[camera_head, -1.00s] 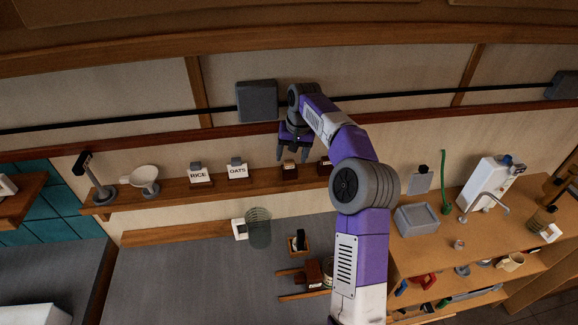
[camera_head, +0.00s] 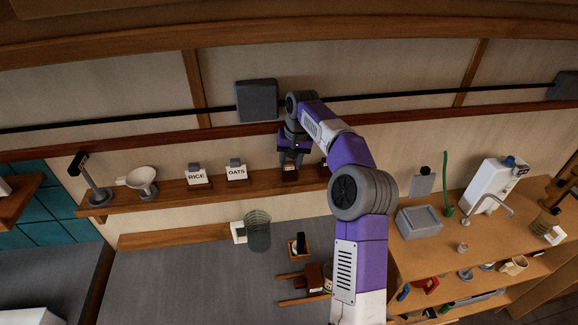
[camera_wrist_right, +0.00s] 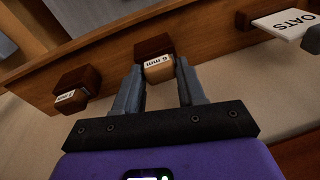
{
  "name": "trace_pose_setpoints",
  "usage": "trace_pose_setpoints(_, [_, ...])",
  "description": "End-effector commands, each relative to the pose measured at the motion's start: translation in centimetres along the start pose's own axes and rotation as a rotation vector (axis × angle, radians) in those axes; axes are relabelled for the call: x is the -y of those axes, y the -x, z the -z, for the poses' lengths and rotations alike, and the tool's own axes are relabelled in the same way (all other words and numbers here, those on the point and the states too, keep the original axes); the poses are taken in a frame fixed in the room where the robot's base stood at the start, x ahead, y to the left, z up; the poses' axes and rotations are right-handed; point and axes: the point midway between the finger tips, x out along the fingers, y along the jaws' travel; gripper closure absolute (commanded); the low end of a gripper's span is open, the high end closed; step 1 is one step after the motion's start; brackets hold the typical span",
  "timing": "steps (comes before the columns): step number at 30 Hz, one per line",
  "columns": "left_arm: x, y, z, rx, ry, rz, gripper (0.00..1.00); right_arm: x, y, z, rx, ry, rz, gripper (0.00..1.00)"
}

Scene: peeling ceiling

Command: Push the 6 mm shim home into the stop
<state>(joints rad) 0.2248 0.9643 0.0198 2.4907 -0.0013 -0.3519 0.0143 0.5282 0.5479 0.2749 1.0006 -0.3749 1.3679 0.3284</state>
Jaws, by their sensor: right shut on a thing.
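The 6 mm shim (camera_wrist_right: 158,73) is a light wooden piece with a white "6 mm" label. Its far end meets the dark brown stop (camera_wrist_right: 153,46) on the shelf; how deep it sits in the stop cannot be told. My right gripper (camera_wrist_right: 158,84) is shut on the shim, with one finger on each side of it. In the head view the right gripper (camera_head: 290,168) is at the wall shelf, in front of the stop, and partly covers it. My left gripper is not in view.
A second dark block with a labelled piece (camera_wrist_right: 70,97) stands beside it. The OATS card (camera_head: 236,172), RICE card (camera_head: 198,177) and white funnel (camera_head: 142,180) share the shelf (camera_head: 165,193).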

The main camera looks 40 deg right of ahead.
Motion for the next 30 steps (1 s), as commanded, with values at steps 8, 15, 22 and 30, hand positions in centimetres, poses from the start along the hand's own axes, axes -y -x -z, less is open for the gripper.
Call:
trace_pose_setpoints(8, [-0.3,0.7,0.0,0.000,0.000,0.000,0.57,0.1,0.8,0.1,0.000,-0.001,0.001,0.98])
trace_pose_setpoints(15, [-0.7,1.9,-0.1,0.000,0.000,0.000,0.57,0.3,1.9,0.2,0.000,-0.002,0.002,0.98])
trace_pose_setpoints(22, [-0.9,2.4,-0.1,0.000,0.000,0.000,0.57,0.5,2.9,0.3,-0.001,-0.002,0.003,0.98])
trace_pose_setpoints(30, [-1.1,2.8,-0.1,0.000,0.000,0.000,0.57,0.7,4.2,0.4,-0.001,-0.001,0.002,0.98])
